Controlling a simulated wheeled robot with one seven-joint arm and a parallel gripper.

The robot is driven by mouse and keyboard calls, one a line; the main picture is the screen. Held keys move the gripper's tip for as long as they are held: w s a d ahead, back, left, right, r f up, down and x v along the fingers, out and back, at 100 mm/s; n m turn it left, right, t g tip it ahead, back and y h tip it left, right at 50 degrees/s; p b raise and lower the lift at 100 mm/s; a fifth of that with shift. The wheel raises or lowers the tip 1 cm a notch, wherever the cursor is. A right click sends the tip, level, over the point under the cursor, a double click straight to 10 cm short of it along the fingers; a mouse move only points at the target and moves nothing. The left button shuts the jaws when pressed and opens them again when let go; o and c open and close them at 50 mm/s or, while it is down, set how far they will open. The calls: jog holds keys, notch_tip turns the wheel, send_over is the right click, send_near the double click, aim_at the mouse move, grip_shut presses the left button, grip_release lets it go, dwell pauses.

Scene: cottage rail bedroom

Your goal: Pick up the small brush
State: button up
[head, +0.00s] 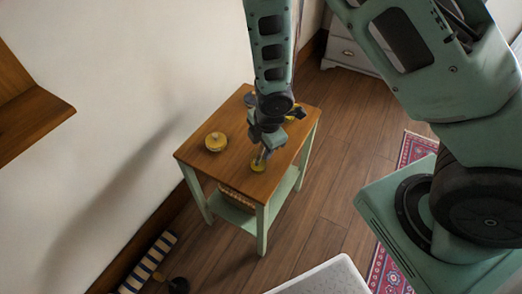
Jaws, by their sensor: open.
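My gripper (262,156) points down over the front part of the small wooden-topped table (230,163). It is open. A small yellow round item (258,166) lies right at the fingertips; I cannot tell whether they touch it. It may be the small brush, but it is too small to be sure. A larger round yellow item with a knob on top (216,141) stands to the left, apart from the gripper. A dark item (250,99) lies near the table's back edge.
The table has green legs and a lower shelf with a woven basket (236,198). A wall runs along the left, with a wooden shelf (30,115). A striped item (148,262) lies on the floor. A red patterned rug (412,150) and white drawers (345,52) are to the right.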

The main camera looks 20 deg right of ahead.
grip_shut()
jog(key=shift+r, duration=0.1)
notch_tip(320, 180, up, 10)
jog(key=p, duration=0.4)
jog(key=shift+f, duration=0.2)
jog(key=shift+g+h, duration=0.7)
jog(key=shift+g, duration=0.2)
jog(key=shift+w+a+f+p, duration=0.2)
jog(key=shift+f+p, duration=0.25)
jog(key=shift+f, duration=1)
jog(key=shift+w+a+f+p, duration=0.1)
jog(key=shift+w+f+p, duration=0.25)
jog(key=shift+f, duration=1.05)
jog(key=shift+w+a+f+p, duration=0.15)
jog(key=shift+f+p, duration=0.35)
jog(key=shift+f, duration=0.95)
